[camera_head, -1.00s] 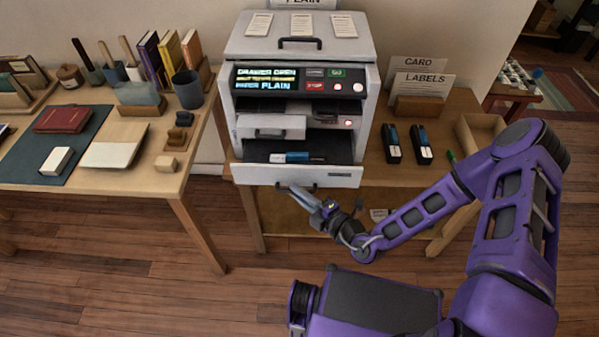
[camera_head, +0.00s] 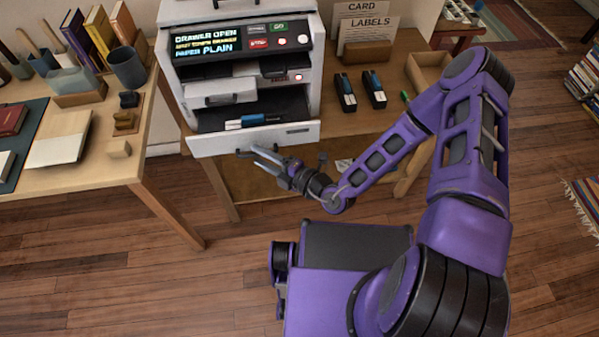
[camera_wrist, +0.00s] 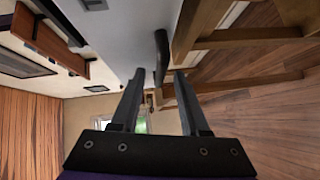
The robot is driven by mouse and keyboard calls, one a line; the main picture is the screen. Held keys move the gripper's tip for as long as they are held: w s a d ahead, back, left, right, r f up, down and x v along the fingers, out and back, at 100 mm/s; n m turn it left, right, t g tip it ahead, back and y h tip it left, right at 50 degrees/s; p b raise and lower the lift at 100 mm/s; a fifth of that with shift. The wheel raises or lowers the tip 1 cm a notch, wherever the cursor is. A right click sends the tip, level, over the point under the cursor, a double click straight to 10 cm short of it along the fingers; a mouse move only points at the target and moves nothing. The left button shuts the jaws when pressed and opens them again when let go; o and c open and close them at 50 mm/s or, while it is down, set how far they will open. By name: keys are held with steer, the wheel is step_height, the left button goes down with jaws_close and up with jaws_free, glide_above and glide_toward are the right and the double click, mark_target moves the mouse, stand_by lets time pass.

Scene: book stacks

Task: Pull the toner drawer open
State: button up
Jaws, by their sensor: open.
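The lower drawer (camera_head: 285,134) of the white copier (camera_head: 318,60) stands out from the body, with its dark inside showing. A blue, black and white cartridge (camera_head: 255,119) lies in it. I take this as the toner drawer. My gripper (camera_head: 250,153) is open just in front of and below the drawer front. In the wrist view, a dark bar handle (camera_wrist: 161,50) lies between and just beyond the fingertips (camera_wrist: 160,74), with gaps to both fingers. It looks unheld. The copier display (camera_head: 216,42) reads "DRAWER OPEN".
A smaller handled tray front (camera_head: 222,94) sits above the open drawer. Two dark cartridges (camera_head: 346,92) (camera_head: 374,89) stand on the wooden table right of the copier. A desk (camera_head: 110,172) with books stands left. Open wooden floor (camera_head: 220,270) lies in front.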

steer(key=v, duration=1.7)
steer(key=shift+f, duration=0.15)
